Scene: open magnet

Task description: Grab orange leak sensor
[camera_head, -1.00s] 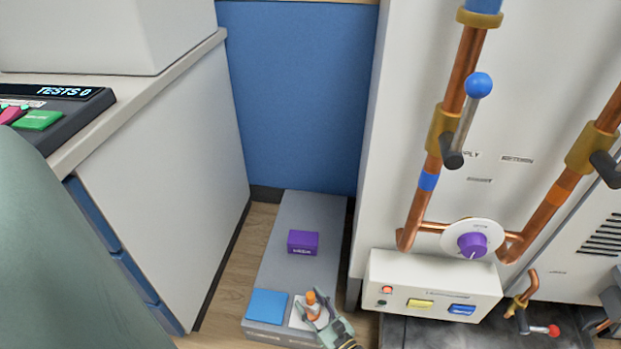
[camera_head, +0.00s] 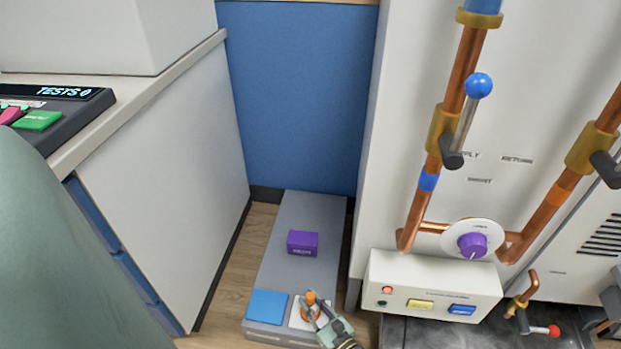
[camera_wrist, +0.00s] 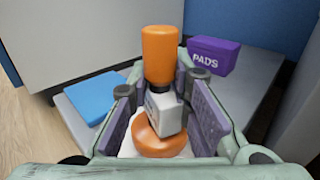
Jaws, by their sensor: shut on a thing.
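The orange leak sensor (camera_wrist: 161,55) stands upright on a white patch of the low grey platform. In the wrist view it has an orange top, a grey-white middle block and a round orange base. In the head view it is small, its orange knob (camera_head: 311,297) showing at the platform's near end. My gripper (camera_wrist: 158,105) has its fingers on both sides of the sensor's middle and is shut on it. The sensor's base appears to rest on the white patch.
A blue pad (camera_head: 267,306) lies left of the sensor. A purple box (camera_head: 303,243) marked PADS stands farther back on the grey platform (camera_head: 290,215). A white control box (camera_head: 433,287) with copper pipes is close on the right. A white cabinet (camera_head: 165,170) stands left.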

